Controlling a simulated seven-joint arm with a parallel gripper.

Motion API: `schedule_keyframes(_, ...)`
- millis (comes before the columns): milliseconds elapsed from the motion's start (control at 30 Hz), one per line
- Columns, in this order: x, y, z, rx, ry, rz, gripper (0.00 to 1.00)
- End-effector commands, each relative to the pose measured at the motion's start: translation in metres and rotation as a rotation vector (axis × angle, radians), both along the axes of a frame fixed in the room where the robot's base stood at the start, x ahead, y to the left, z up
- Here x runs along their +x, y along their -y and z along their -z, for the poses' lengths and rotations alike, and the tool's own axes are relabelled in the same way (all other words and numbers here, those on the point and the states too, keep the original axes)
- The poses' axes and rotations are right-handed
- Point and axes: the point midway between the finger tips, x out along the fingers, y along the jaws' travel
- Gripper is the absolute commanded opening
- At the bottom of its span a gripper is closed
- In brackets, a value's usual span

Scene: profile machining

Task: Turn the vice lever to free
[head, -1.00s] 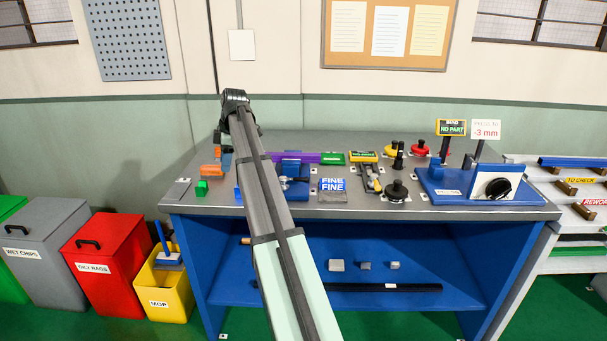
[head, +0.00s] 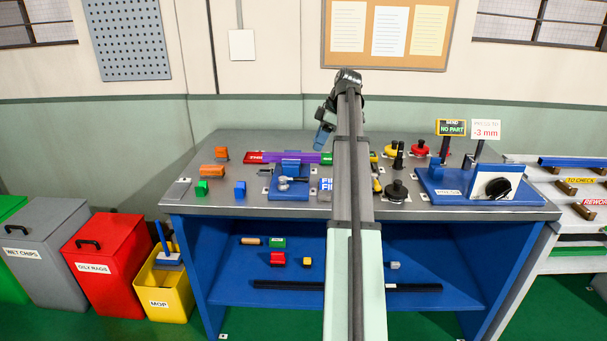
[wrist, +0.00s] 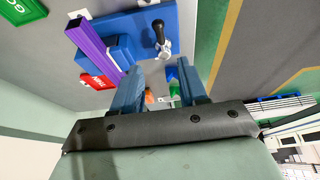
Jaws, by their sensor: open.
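The blue vice (head: 290,192) stands on the grey bench top and a purple profile (head: 262,157) lies across it. Its lever (head: 293,180) is a silver hub with a dark handle, pointing right in the head view. In the wrist view, the lever (wrist: 159,32) shows its black knob beyond the fingertips, beside the blue vice (wrist: 130,30) and the purple profile (wrist: 92,45). My gripper (head: 322,134) hangs above the back of the bench, up and right of the vice. In the wrist view, my gripper (wrist: 158,68) has its blue fingers apart and nothing between them.
Red and green labelled blocks lie by the profile's ends. Orange blocks (head: 212,171), a green block (head: 202,188) and a blue block (head: 240,188) lie left of the vice. Black knobbed pieces (head: 397,191) and a blue fixture (head: 455,186) stand to the right.

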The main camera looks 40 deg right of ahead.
Motion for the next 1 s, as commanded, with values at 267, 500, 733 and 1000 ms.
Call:
schedule_keyframes(267, 0.010, -0.012, 0.036, 0.001, -0.002, -0.001, 0.43)
schedule_keyframes(500, 0.021, -0.023, 0.076, 0.000, -0.003, -0.001, 0.43)
schedule_keyframes(733, 0.031, -0.032, 0.106, 0.000, -0.001, 0.000, 0.43)
schedule_keyframes(1000, 0.036, -0.036, 0.123, -0.001, -0.001, 0.000, 0.43)
